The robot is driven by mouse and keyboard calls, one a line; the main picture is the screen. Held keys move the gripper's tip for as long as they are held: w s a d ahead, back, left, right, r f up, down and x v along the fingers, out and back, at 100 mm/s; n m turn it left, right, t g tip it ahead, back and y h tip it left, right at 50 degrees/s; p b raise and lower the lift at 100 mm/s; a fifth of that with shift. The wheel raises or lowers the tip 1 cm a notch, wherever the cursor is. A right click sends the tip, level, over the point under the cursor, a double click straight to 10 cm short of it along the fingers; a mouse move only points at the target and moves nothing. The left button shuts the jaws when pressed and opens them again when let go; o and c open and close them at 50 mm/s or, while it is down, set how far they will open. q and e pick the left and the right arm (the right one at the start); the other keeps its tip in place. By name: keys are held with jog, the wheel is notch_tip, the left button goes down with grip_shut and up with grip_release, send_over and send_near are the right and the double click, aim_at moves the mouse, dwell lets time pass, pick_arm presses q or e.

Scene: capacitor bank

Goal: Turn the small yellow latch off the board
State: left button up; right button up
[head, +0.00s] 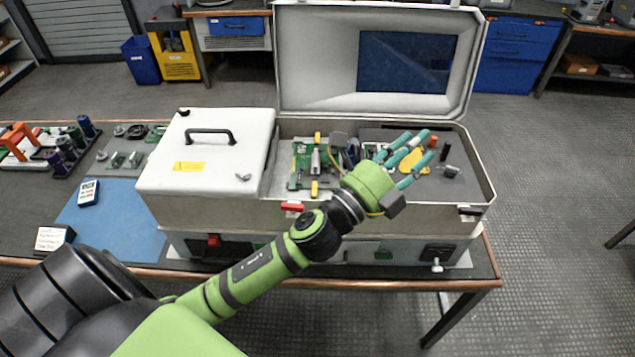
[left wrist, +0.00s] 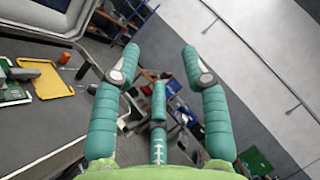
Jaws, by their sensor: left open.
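A green board (head: 301,160) lies in the open case, left of my left gripper in the head view. Two small yellow pieces that look like latches sit at its edges: a far one (head: 317,138) and a near one (head: 314,188). I cannot tell their exact turn. My left gripper (head: 415,147) is open and empty, over the right part of the case and apart from both latches. In the left wrist view its teal fingers (left wrist: 160,63) are spread wide, with no latch in view between them. My right gripper is not in view.
The grey case (head: 480,194) has its lid (head: 320,60) raised behind and a closed white cover (head: 205,150) with a black handle at left. A flat yellow piece (left wrist: 53,82) lies inside at right. A blue mat (head: 120,232) and loose parts lie on the left bench.

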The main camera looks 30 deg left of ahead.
pick_arm(q)
jog(key=s+d+r+m+g+h, duration=0.1)
jog(key=d+r+m+g+h, duration=0.15)
jog(key=d+m+h, duration=0.4)
jog(key=s+d+r+m+g+h, duration=0.1)
jog(key=m+g+h, duration=0.25)
jog(key=m, duration=0.65)
jog(key=m+g+y, duration=1.4)
jog(key=m+y, duration=0.2)
jog(key=m, duration=0.9)
send_over(316, 189)
jog(key=shift+n, duration=0.25)
notch_tip(316, 189, down, 14)
jog(key=shift+w+f, duration=0.1)
jog(key=shift+a+f+y+p, duration=0.1)
jog(key=shift+y+p, duration=0.2)
notch_tip(316, 189, down, 6)
jog(key=p, duration=0.2)
jog(key=shift+p, duration=0.4)
jog(key=shift+f, duration=0.35)
grip_shut()
